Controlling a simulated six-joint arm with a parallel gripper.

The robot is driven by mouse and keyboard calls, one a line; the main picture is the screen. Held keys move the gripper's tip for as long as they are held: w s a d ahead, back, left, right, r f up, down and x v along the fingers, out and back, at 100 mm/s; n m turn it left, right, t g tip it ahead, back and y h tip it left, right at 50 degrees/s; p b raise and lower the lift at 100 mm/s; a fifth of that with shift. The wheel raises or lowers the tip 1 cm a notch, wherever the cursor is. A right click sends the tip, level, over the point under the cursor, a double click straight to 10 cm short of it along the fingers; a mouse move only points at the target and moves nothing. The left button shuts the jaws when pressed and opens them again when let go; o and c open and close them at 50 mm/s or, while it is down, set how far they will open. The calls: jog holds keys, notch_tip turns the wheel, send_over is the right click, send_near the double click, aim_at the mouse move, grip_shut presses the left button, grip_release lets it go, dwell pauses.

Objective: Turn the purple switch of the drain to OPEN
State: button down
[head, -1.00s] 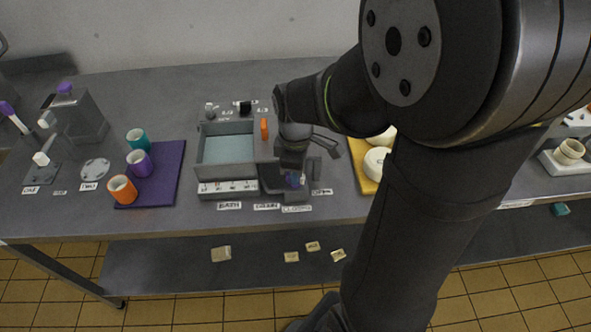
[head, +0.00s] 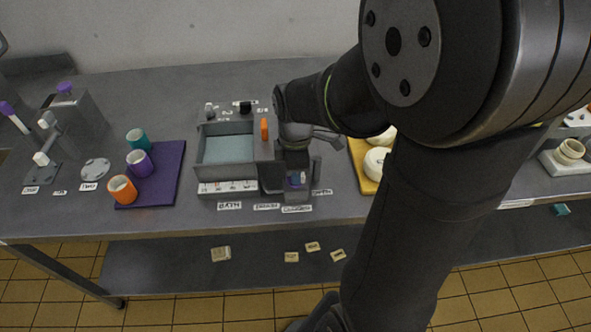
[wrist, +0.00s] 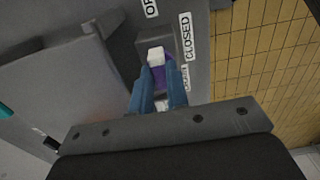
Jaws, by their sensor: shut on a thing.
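The purple switch (wrist: 173,78) shows in the wrist view, with a white tip, between the blue fingers of my gripper (wrist: 163,80). My gripper is shut on it. A CLOSED label (wrist: 187,36) is beside it on the right, and a partly cut-off label starting with "OP" (wrist: 151,7) lies above. In the head view my gripper (head: 297,180) is at the front of the grey drain unit, just right of the bath basin (head: 228,150). The switch is mostly hidden there by the gripper.
An orange handle (head: 264,129) stands on the basin's right side. A purple mat (head: 170,180) with teal, purple and orange cups lies to the left. A yellow tray (head: 363,178) with white round things is close on the right. The table's front edge is near.

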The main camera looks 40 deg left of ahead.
jog(key=c, duration=1.4)
grip_release()
jog(key=shift+r, duration=0.1)
notch_tip(320, 180, up, 17)
jog(key=shift+r, duration=0.1)
